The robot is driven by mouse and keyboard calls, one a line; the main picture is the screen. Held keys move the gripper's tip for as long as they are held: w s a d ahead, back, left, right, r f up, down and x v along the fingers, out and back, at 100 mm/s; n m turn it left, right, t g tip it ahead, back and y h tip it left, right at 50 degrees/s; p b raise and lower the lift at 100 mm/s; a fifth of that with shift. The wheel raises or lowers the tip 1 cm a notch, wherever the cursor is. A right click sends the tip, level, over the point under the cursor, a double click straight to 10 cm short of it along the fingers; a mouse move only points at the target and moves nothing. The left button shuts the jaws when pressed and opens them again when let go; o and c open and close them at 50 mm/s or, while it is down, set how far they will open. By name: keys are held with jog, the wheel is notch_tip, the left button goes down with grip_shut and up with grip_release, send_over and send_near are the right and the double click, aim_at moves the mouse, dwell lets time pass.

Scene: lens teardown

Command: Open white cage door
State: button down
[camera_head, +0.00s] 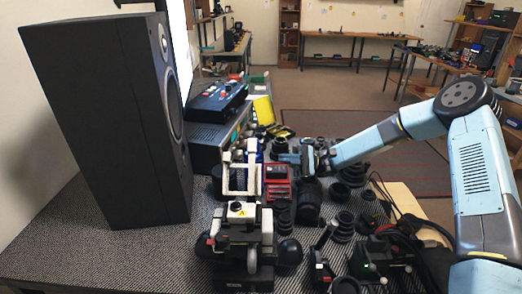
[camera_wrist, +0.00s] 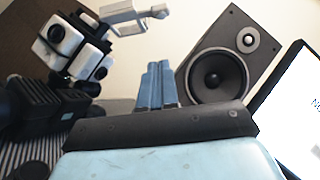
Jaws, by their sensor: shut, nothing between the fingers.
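My gripper (camera_head: 280,150) is to the right of and behind the frame in the head view. Its two blue fingers (camera_wrist: 157,70) are together and hold nothing. They are apart from the frame. I cannot tell the hinge or latch.
A large black speaker (camera_head: 115,120) stands at the left, also clear in the wrist view (camera_wrist: 225,60). A red box (camera_head: 277,188) is right of the frame. Several black lens parts crowd the table on the right. The patterned table (camera_head: 130,262) is clear at front left.

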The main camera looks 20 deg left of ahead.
aim_at(252, 166)
jog(key=d+r+x, duration=0.1)
jog(key=d+x, duration=0.1)
jog(key=x, duration=1)
jog(key=shift+s+r, duration=0.4)
jog(key=shift+r, duration=0.15)
jog(key=s+r+n+h, duration=0.1)
jog(key=n, duration=0.1)
jog(key=s+r+n+h, duration=0.1)
jog(key=r+n+h, duration=0.1)
jog(key=s+d+r+n+t+h, duration=0.1)
jog(key=n, duration=0.1)
jog(key=shift+s+r, duration=0.1)
jog(key=shift+r, duration=0.05)
